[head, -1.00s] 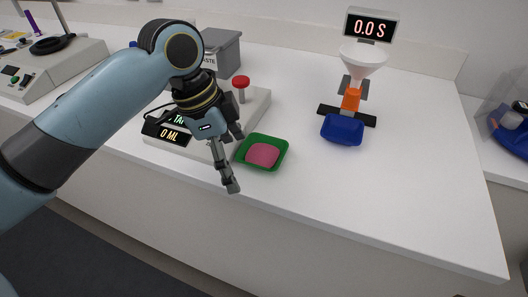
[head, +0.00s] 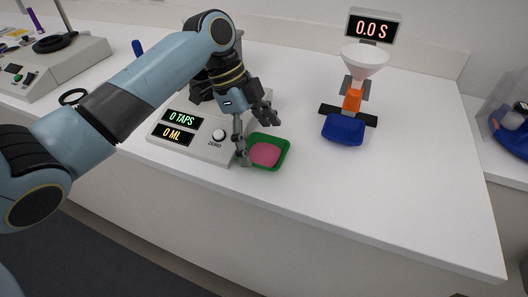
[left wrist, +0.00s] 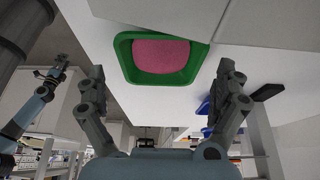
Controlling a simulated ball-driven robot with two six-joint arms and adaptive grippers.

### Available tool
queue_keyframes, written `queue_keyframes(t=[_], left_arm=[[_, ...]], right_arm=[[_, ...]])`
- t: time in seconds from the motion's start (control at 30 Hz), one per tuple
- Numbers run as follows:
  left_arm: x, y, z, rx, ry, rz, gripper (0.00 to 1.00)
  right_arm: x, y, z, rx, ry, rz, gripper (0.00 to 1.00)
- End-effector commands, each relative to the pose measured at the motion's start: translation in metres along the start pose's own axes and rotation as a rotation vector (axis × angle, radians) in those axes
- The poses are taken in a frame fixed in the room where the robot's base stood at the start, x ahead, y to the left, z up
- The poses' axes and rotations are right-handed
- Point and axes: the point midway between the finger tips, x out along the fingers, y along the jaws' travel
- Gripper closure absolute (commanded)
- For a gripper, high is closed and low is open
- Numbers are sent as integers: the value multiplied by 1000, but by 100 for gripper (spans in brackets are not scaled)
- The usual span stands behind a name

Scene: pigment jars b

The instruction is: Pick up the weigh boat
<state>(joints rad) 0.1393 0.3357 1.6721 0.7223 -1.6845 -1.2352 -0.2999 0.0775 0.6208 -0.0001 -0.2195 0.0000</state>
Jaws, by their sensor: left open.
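A green weigh boat (head: 284,158) holding a pink mass (head: 265,154) lies on the white bench, just right of the scale-like device. My left gripper (head: 258,138) is open at its left side, one finger down beside the near left rim and the other raised above it. In the left wrist view the green boat (left wrist: 165,78) shows ahead, beyond the open left gripper (left wrist: 162,72), with nothing between the fingers. A second arm at the left of that view looks like my right one; its gripper (left wrist: 50,72) is small and its jaws are unclear.
A grey device (head: 200,150) reading 0 TAPS and 0 ML stands left of the boat, partly behind my arm. A blue dish (head: 343,130) sits under a funnel (head: 364,58) on a stand with a 0.0 S display.

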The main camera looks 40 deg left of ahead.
Motion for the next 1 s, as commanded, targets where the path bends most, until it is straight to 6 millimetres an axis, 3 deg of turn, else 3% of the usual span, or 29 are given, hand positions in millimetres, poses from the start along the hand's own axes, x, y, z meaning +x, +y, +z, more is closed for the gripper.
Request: queue_keyframes(t=[0.2,0.43,0.8,1.0], left_arm=[[24,0,0,-1,1,1,0],[24,0,0,0,-1,0,1],[24,0,0,0,-1,-1,48],[24,0,0,0,0,-1,48]], right_arm=[[-2,-2,0,1,0,-3,55],[-2,-1,0,1,-1,-1,55],[-2,4,0,-2,-1,5,55],[-2,5,0,-2,-1,5,55]])
